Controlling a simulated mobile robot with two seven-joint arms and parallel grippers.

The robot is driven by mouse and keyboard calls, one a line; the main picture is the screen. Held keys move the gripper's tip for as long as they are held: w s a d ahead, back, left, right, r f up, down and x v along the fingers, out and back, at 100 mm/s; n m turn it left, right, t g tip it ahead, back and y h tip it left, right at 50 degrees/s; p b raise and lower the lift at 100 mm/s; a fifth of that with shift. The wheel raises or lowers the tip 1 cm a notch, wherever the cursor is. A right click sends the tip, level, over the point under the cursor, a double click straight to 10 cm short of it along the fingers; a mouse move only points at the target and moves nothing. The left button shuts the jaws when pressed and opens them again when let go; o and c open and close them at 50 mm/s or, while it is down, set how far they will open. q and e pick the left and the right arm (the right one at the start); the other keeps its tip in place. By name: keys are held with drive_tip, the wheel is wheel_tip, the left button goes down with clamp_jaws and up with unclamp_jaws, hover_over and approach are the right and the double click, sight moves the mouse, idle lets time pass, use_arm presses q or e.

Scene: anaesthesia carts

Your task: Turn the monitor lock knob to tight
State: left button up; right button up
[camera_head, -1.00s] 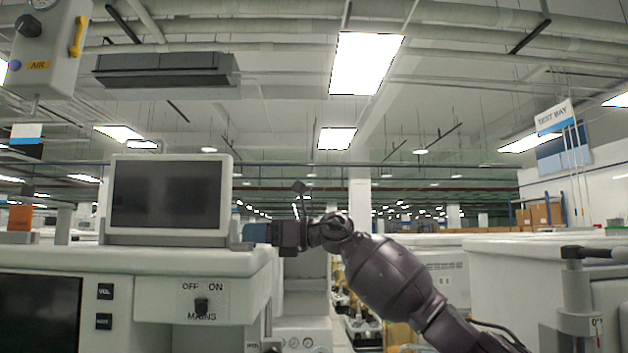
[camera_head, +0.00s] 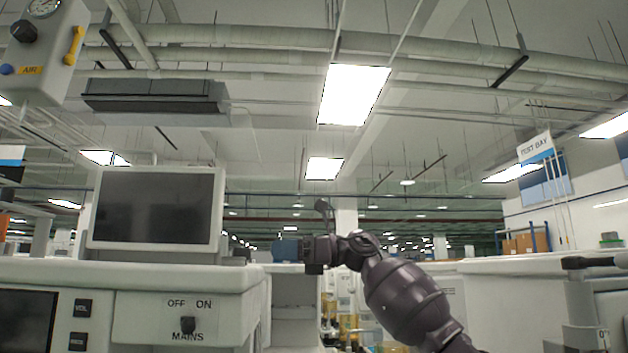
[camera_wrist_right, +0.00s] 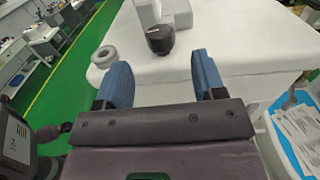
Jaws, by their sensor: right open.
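The monitor (camera_head: 155,210) with a dark screen stands on top of the white cart (camera_head: 130,274) at the left in the head view. A dark knob (camera_wrist_right: 160,40), which I take to be the lock knob, shows at the foot of a white post in the right wrist view. My right gripper (camera_wrist_right: 162,78) is open, its two blue fingers spread, with the knob apart from them and beyond the gap. In the head view the right gripper (camera_head: 287,250) is right of the monitor, above the aisle. I cannot make out the knob there. My left gripper is not in view.
A grey ring-shaped part (camera_wrist_right: 104,57) lies on the white top left of the knob. A blue tray with papers (camera_wrist_right: 297,130) is at the right. The MAINS switch (camera_head: 188,325) is on the cart's front. Another white unit stands right of the aisle.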

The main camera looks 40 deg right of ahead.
drive_tip(key=v, duration=0.4)
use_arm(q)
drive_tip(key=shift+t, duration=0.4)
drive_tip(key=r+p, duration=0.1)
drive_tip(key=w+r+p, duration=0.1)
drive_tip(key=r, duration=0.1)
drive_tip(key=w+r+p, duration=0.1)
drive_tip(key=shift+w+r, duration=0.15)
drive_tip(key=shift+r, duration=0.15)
use_arm(e)
drive_tip(key=s+r+m+t+h, duration=0.1)
drive_tip(key=r+m+t, duration=0.6)
drive_tip(key=m, duration=0.7)
drive_tip(key=s+r+m+t+h, duration=0.1)
drive_tip(key=r+m+t, duration=0.6)
drive_tip(key=m, duration=0.7)
drive_tip(key=shift+s+r+h, duration=0.2)
drive_tip(key=shift+s+h, duration=0.2)
drive_tip(key=shift+s, duration=0.45)
